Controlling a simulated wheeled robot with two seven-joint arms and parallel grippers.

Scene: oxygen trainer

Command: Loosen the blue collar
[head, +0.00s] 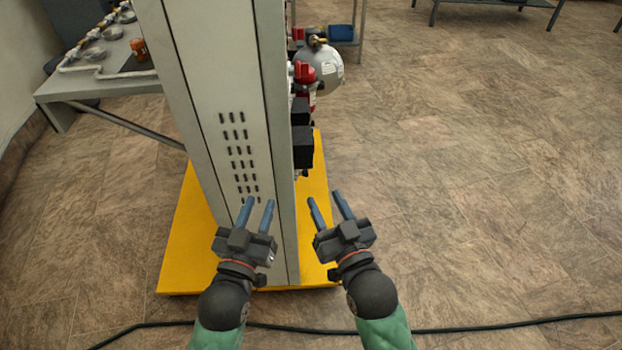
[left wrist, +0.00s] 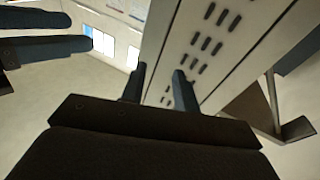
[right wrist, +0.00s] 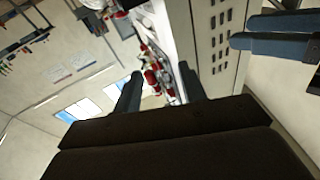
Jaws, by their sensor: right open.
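No blue collar can be made out in any view. A grey cabinet (head: 225,130) with vent slots stands on a yellow base (head: 185,255). Red and black fittings (head: 303,75) and a silver round vessel (head: 322,68) stick out from its right side; the red fittings also show in the right wrist view (right wrist: 153,80). My left gripper (head: 259,206) is open and empty in front of the cabinet's slotted face. My right gripper (head: 326,205) is open and empty, by the cabinet's right edge and below the black boxes (head: 302,145). Both are apart from the fittings.
A grey table (head: 90,88) with gauges and an orange part (head: 139,48) stands behind the cabinet at left. A dark cable (head: 480,328) runs across the floor in front. The floor at right is clear. A shelf with a blue bin (head: 341,33) stands at the back.

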